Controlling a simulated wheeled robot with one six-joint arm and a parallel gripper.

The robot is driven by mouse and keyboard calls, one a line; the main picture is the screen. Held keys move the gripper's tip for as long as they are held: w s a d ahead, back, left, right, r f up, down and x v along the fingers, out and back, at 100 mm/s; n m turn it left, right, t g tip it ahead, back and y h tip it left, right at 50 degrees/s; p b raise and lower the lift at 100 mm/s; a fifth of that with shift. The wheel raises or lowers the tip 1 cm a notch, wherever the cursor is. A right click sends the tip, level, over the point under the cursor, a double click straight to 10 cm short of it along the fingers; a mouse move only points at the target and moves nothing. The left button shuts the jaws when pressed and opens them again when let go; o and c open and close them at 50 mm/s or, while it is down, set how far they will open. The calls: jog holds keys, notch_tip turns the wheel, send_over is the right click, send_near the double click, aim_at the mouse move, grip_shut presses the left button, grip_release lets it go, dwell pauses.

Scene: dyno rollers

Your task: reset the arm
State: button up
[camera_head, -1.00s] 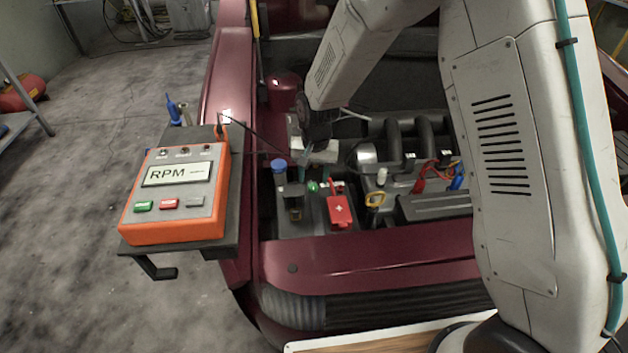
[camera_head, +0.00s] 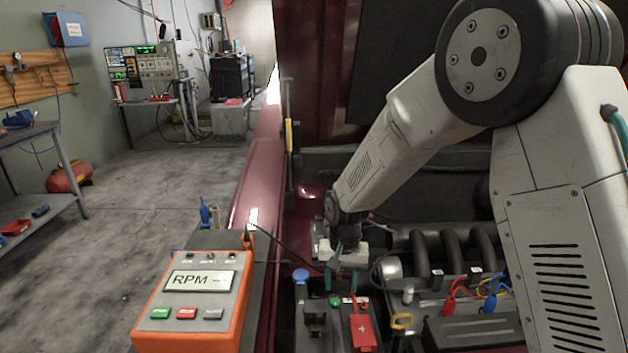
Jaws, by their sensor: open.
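My arm (camera_head: 410,135) comes in from the right and reaches down over the open engine bay of a dark red car. My gripper (camera_head: 335,265) is at the end of the arm, low over the back left of the bay, above the battery area.
An orange RPM meter (camera_head: 196,305) sits on a shelf left of the bay. Engine pipes (camera_head: 455,250) and coloured leads (camera_head: 490,290) are to the right. A workbench (camera_head: 40,150) and a test console (camera_head: 147,68) stand farther left. The floor between is clear.

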jog(key=s+d+r, duration=0.6)
jog(key=s+r, duration=0.2)
jog(key=s, duration=0.2)
jog(key=s+d+r+n+t, duration=0.1)
jog(key=s+d+r, duration=0.5)
jog(key=s, duration=0.5)
jog(key=s+d+r+t, duration=0.1)
jog(key=s+d+r, duration=0.5)
jog(key=s+r, duration=0.4)
jog(key=shift+s, duration=0.2)
